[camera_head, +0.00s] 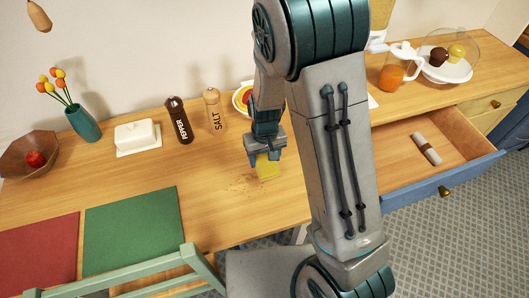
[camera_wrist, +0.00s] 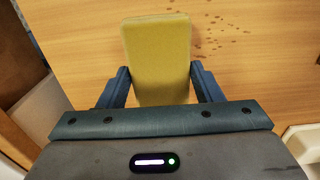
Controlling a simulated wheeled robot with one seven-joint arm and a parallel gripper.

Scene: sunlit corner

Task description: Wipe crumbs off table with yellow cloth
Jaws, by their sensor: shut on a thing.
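The yellow cloth (camera_head: 268,167) looks like a flat rectangular pad and is at the table surface in the head view. My gripper (camera_head: 266,157) is shut on it, and the wrist view shows the cloth (camera_wrist: 157,55) between my two blue fingers (camera_wrist: 162,88). Brown crumbs (camera_head: 245,183) are scattered on the wooden table (camera_head: 225,215) just left of and in front of the cloth. In the wrist view the crumbs (camera_wrist: 208,38) lie to the right of the cloth. I cannot tell whether the cloth touches the table.
A salt mill (camera_head: 213,112), a pepper mill (camera_head: 179,120) and a white butter dish (camera_head: 137,137) stand behind the crumbs. Green (camera_head: 133,228) and red (camera_head: 40,255) mats lie left. A chair (camera_head: 150,268) stands in front. An open drawer (camera_head: 395,150) juts out at right.

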